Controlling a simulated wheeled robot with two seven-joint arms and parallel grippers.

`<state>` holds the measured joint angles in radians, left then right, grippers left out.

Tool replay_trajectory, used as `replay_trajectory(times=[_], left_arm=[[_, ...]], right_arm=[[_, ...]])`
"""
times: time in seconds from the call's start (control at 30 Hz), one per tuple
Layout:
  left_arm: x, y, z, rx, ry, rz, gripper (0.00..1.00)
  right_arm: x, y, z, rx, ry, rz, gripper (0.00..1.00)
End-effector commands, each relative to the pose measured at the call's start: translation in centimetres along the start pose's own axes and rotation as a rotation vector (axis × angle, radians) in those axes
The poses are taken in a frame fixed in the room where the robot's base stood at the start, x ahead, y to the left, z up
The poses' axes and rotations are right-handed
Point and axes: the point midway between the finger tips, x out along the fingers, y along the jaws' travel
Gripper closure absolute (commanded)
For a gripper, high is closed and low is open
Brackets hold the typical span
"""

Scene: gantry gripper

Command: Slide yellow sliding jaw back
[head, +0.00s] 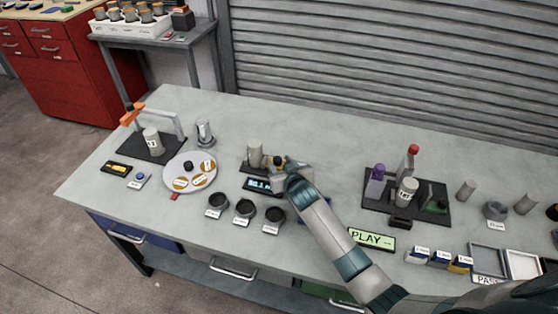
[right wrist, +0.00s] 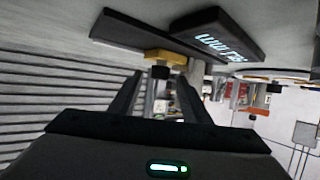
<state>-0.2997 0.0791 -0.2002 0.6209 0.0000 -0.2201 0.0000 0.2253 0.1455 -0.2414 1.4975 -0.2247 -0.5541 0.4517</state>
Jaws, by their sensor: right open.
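The yellow sliding jaw (head: 279,160) shows as a small yellow block with a dark knob, on a dark base near the middle of the bench. In the right wrist view the yellow jaw (right wrist: 165,57) lies just beyond my fingertips, beside a dark box with a lit display (right wrist: 218,40). My right gripper (right wrist: 157,84) is open, its two dark fingers apart, with the knob seen between and beyond them. In the head view my right gripper (head: 275,172) is at the jaw and partly covers it. I cannot tell whether they touch. My left gripper is not in view.
A grey cylinder (head: 254,152) stands left of the jaw. Three dark round cups (head: 243,208) sit in front of the display. A round dial plate (head: 190,172) lies left. A dark tray (head: 432,207) with bottles stands right. The bench behind the jaw is clear.

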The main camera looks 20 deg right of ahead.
Motion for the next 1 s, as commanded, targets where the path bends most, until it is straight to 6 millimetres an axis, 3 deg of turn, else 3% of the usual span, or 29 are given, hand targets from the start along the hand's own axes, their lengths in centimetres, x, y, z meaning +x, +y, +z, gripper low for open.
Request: replay_trajectory(times=[0.2,0.57,0.6,0.77,1.0], left_arm=[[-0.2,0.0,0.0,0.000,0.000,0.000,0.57],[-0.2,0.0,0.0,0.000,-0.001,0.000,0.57],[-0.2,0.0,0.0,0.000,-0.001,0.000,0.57],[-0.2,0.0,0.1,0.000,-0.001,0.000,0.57],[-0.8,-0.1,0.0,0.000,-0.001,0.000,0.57]], right_arm=[[1.4,0.0,-0.1,0.000,0.001,-0.001,0.57],[1.7,0.0,0.0,0.000,0.000,0.000,0.57],[1.7,0.0,0.0,0.000,0.000,0.000,0.59],[1.7,0.0,0.0,0.000,0.000,0.000,0.97],[1.1,0.9,0.1,-0.001,-0.002,0.002,1.00]])
